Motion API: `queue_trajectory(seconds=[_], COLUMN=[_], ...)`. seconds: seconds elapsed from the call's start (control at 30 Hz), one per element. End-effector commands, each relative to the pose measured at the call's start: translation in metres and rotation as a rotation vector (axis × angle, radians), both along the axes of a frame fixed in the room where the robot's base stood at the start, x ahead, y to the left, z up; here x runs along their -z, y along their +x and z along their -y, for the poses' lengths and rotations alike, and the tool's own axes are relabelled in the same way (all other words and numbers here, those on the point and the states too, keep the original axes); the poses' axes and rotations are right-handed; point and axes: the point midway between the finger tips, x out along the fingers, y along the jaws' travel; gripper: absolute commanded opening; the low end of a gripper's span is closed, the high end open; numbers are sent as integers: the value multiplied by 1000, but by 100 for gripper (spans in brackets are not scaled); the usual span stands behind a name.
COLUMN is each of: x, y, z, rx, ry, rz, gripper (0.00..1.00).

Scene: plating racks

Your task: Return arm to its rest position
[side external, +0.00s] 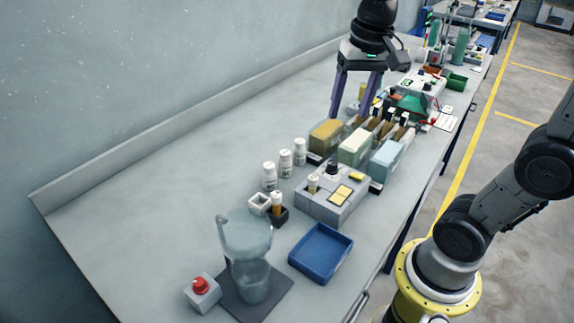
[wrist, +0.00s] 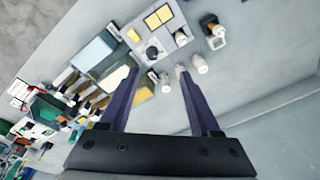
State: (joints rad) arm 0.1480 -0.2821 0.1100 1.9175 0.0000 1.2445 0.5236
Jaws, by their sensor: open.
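My gripper (side external: 354,108) hangs over the back part of the bench in the side view, its two purple fingers pointing down and spread apart. In the wrist view the fingers (wrist: 158,92) are also apart, with nothing held between them. The gripper is above and behind the row of tanks, which are yellow (side external: 325,137), pale green (side external: 355,148) and light blue (side external: 386,162). How far the fingertips are above the bench is hard to tell.
White bottles (side external: 285,162) stand left of a grey device (side external: 333,195). A blue tray (side external: 321,252), a clear jug (side external: 248,255) on a dark mat and a red button box (side external: 202,290) are at the front. The bench's left part is clear; a wall runs behind it.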

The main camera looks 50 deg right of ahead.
Motion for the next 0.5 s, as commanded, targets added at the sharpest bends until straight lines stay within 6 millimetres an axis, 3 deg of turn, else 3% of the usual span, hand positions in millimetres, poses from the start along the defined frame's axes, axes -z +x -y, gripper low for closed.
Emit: queue_trajectory(seconds=[0.13,0.3,0.5], x=[-1,22,54], y=[-49,-91,-107], z=[-23,-37,-40], rx=[-170,-397,-594], ry=[-36,-98,-168], rz=[128,258,308], gripper=[64,64,64])
